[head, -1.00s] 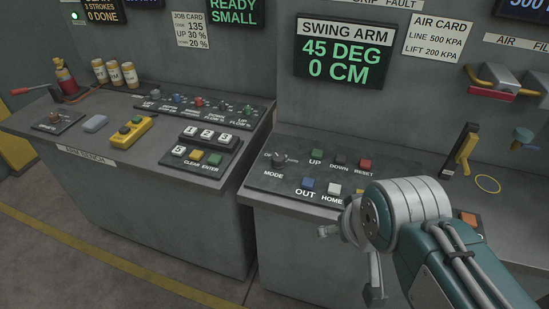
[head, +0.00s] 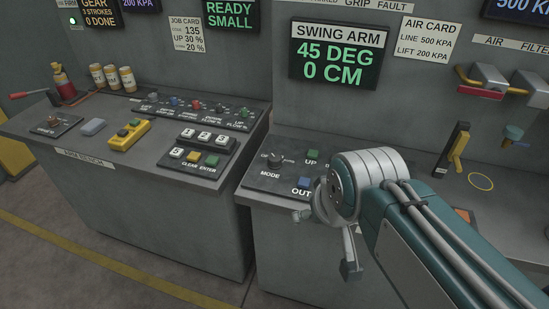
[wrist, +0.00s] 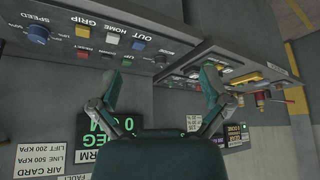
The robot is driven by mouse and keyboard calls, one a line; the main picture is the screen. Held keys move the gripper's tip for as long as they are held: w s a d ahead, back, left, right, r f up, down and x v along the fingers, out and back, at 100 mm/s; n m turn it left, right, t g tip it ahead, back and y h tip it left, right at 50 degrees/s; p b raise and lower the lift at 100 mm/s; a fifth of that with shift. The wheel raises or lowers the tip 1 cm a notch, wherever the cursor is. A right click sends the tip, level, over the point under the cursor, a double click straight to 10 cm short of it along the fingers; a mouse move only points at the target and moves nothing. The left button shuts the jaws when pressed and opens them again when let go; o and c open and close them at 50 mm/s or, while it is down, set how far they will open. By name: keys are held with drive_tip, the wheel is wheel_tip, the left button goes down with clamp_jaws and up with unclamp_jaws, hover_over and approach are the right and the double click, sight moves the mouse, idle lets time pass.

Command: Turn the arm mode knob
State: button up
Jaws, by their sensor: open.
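The dark arm mode knob (head: 275,159) stands on the swing arm panel, above the MODE label and left of the UP button. In the wrist view, which is upside down, the knob (wrist: 160,60) lies in the gap between my fingertips, farther off. My gripper (head: 325,243) is in front of the panel, below and right of the knob. It also shows in the wrist view (wrist: 160,74) with its two fingers spread wide and nothing between them. The head view shows it apart from the knob.
A green UP button (head: 312,155) and a blue OUT button (head: 305,182) sit close to the knob. My arm hides the panel's right part. The swing arm screen (head: 339,55) reads 45 DEG, 0 CM. The drum bench (head: 85,150) stands to the left.

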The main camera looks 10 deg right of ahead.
drive_tip(key=w+n, duration=0.1)
drive_tip(key=w, duration=1.4)
drive_tip(key=n+g+y, duration=0.1)
drive_tip(key=n, duration=0.1)
approach(275, 157)
drive_tip(key=x, duration=1)
drive_tip(key=shift+f, duration=0.3)
drive_tip(key=c, duration=1.2)
